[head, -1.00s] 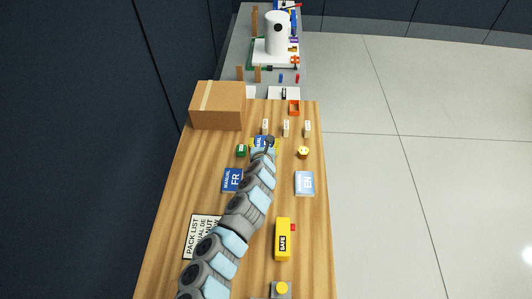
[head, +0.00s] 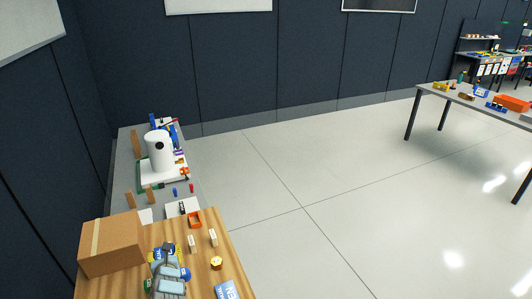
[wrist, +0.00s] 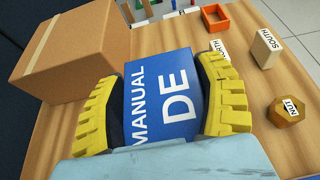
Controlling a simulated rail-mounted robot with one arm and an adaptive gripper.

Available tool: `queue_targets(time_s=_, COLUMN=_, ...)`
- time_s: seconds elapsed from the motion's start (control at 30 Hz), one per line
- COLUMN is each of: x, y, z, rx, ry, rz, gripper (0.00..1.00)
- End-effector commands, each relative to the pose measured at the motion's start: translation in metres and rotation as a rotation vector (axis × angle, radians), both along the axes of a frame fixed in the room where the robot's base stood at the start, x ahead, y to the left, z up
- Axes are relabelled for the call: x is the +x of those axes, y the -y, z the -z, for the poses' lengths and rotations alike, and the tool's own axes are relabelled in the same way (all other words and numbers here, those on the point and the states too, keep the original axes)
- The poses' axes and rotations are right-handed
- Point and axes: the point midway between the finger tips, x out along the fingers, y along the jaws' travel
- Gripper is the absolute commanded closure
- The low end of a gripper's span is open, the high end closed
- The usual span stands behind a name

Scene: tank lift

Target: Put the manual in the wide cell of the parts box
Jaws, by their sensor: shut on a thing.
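My gripper (wrist: 160,84) is shut on the blue manual marked DE (wrist: 165,105), with a yellow ribbed finger on each side of it in the wrist view. The manual's lettering faces the camera. Whether it touches the wooden table (wrist: 240,150) cannot be told. In the head view my gripper (head: 163,254) is small, over the table just right of the cardboard box (head: 112,243). I cannot make out the parts box or its wide cell for sure; an orange container (head: 512,103) stands on a far table at the right.
A small orange tray (head: 195,219), NORTH block (wrist: 220,46), SOUTH block (wrist: 265,48) and brass nut (wrist: 288,110) stand right of my gripper. A grey bench (head: 125,195) with a white cylinder (head: 159,150) lies beyond. Open floor (head: 300,180) separates the tables.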

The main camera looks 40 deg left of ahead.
Motion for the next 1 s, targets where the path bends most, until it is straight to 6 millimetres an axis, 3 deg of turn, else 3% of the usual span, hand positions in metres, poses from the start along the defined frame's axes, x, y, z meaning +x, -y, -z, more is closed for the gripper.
queue_targets(time_s=0.17, x=0.025, y=0.018, z=-0.009, rx=0.004, ry=0.001, rz=0.048, gripper=0.66)
queue_targets(time_s=0.37, x=0.09, y=0.076, z=-0.029, rx=0.006, ry=0.001, rz=0.175, gripper=0.67)
queue_targets(time_s=0.7, x=0.183, y=0.209, z=-0.05, rx=0.003, ry=0.0, rz=0.41, gripper=0.67)
queue_targets(time_s=1.0, x=0.232, y=0.344, z=-0.056, rx=0.002, ry=0.0, rz=0.614, gripper=0.66)
